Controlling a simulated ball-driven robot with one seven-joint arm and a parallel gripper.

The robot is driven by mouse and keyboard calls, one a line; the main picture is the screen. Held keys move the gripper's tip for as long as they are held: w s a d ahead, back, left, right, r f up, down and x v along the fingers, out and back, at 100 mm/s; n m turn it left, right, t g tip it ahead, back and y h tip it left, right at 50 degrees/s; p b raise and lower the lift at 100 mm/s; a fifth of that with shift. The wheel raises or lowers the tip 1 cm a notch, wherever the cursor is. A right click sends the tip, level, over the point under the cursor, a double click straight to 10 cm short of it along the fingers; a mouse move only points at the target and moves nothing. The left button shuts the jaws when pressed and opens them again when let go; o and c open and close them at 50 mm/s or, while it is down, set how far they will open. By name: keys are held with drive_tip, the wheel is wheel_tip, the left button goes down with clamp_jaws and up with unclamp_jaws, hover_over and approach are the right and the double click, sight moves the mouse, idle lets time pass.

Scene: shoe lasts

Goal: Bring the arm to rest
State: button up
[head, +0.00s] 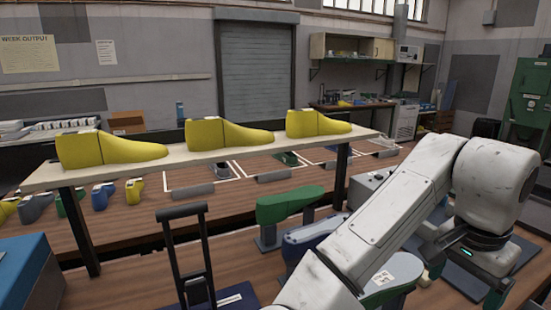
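A white jointed arm (385,215), which I take to be mine, fills the lower right of the head view. One link slopes from the bottom edge up to a bent joint at the right. Below that joint is a dark collar with a small green light.
A raised pale shelf (215,158) carries three yellow shoe lasts (232,134). Beneath it, a wooden table (135,222) holds several smaller coloured lasts and grey bars. A green last (290,202) on a stand and a dark upright frame (190,255) stand close by.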

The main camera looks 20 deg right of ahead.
drive_tip(key=d+f+n+t+h, duration=0.1)
drive_tip(key=d+f+n+h, duration=0.3)
drive_tip(key=d+h, duration=0.15)
wheel_tip(320, 180, down, 10)
drive_tip(key=a+n+t, duration=0.2)
drive_tip(key=n, duration=0.4)
drive_tip(key=s+a+f+n+g+y, duration=0.1)
drive_tip(key=s+a+f+n+y, duration=0.2)
drive_tip(key=s+a+f, duration=0.4)
drive_tip(key=s+a+f+n+g+y, duration=0.1)
drive_tip(key=s+a+f+n+y, duration=0.2)
drive_tip(key=s+a+f, duration=0.3)
drive_tip(key=a+f+y, duration=0.1)
drive_tip(key=a+f, duration=0.4)
drive_tip(key=f, duration=0.1)
drive_tip(key=shift+s+a+n, duration=0.15)
drive_tip(key=shift+s+n, duration=0.2)
drive_tip(key=shift+n, duration=0.05)
